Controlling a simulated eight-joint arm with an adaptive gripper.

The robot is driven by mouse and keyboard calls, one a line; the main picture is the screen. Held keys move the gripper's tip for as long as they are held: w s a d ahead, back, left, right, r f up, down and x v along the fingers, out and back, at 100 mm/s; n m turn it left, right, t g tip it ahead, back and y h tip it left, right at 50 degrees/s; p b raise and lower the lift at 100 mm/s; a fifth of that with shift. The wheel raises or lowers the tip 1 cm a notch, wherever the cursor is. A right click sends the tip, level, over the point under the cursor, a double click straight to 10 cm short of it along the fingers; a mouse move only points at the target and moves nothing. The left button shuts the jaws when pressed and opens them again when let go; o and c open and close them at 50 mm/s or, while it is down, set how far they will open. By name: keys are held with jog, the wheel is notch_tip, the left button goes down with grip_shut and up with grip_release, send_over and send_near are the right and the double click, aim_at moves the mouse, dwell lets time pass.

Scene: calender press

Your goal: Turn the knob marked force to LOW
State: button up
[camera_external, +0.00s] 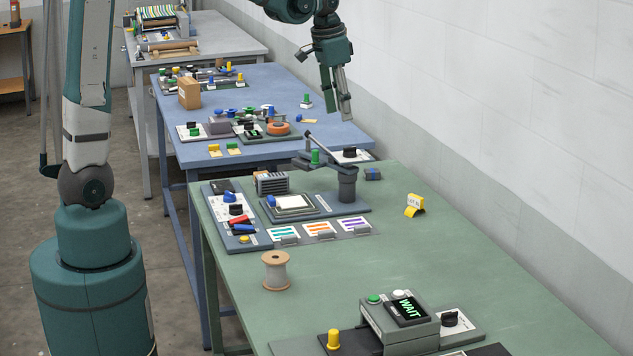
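The word "force" is not readable on any knob, so I cannot tell which one is marked so. Another black knob (450,319) sits on a white plate right of the WAIT display, at the near end. A third dark knob (236,210) is on the left panel. My gripper (337,106) hangs in the air above the far end of the green table, fingers pointing down, apart and empty. It appears above the far-edge knob and touches nothing.
A press with a dark lever arm and post (347,185) stands below my gripper. The WAIT box (400,320), a wooden spool (276,270) and a yellow tag (414,205) are on the green table (350,270). Its middle is clear. A wall runs along the right.

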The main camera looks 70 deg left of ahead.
jog(key=w+a+f+g+p, duration=0.1)
jog(key=w+a+f, duration=0.1)
jog(key=w+a, duration=0.15)
jog(key=w+a+f+p, duration=0.1)
jog(key=w+a+f, duration=0.1)
jog(key=a, duration=0.3)
jog(key=g+p, duration=0.1)
send_near(350, 151)
jog(key=shift+w+a+h, duration=0.15)
jog(key=shift+a+h, duration=0.25)
jog(key=shift+a, duration=0.25)
jog(key=shift+f, duration=0.15)
jog(key=shift+f+p, duration=0.3)
jog(key=shift+f, duration=3.45)
jog(key=shift+c, duration=0.7)
jog(key=c, duration=0.8)
